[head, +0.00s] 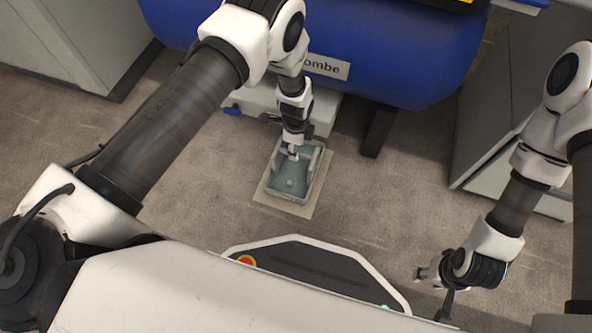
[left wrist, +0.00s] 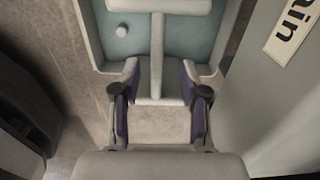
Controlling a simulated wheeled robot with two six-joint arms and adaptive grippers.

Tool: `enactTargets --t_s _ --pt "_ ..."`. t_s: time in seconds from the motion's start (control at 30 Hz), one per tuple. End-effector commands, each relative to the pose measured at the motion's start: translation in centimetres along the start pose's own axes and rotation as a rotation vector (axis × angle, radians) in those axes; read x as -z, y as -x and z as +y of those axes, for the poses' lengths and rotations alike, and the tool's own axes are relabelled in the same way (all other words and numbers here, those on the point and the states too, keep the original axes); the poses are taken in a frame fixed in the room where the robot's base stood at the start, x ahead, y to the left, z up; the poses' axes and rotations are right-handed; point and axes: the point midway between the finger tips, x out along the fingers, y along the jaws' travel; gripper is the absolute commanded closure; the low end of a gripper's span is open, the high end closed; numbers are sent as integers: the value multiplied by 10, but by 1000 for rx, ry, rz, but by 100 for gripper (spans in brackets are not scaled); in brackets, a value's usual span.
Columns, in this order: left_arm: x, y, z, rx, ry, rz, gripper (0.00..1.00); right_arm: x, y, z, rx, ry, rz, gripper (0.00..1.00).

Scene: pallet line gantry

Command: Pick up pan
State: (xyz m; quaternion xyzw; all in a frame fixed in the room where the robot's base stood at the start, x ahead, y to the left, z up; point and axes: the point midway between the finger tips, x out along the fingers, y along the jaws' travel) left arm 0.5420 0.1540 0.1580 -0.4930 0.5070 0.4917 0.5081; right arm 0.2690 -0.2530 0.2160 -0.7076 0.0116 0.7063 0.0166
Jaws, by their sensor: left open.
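The pan (head: 289,184) is a shallow teal tray with pale raised walls, resting on a light mat (head: 285,207) on the floor. In the left wrist view the pan (left wrist: 186,39) fills the top, with a pale T-shaped bar across its middle. My left gripper (head: 292,153) is over the pan's far end. In its wrist view the left gripper (left wrist: 159,105) is open, with a finger on each side of the bar's lower end; I cannot tell whether they touch it. My right gripper (head: 428,277) hangs empty-looking at the lower right, its jaws too small to read.
A large blue tank (head: 395,55) stands close behind the pan, on a dark leg (head: 378,132). Grey cabinets stand at the left (head: 70,40) and right (head: 500,110). A label ending in "ain" (left wrist: 292,27) is beside the left gripper. The floor left and right of the mat is clear.

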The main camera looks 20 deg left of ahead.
Motion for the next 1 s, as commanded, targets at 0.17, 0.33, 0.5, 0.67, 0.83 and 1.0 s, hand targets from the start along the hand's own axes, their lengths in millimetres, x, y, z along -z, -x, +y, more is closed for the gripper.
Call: enactTargets --t_s 0.17,0.33,0.5,0.67,0.83,1.0 --pt "-1 -37 3 -1 -1 0 56 1 -31 1 -1 -6 3 60" --pt "-1 -34 3 -1 -1 0 56 2 -27 1 -1 -7 4 60" --pt "-1 -34 3 -2 -1 0 99 2 -27 1 -1 -7 4 60" --pt "-1 -34 3 -2 0 0 100 1 -27 1 -1 -7 4 60" --pt "-1 -34 2 -1 0 0 100 1 -27 1 -1 -7 3 60" --pt "-1 -30 3 -1 0 0 100 1 -23 1 -1 -6 3 60"
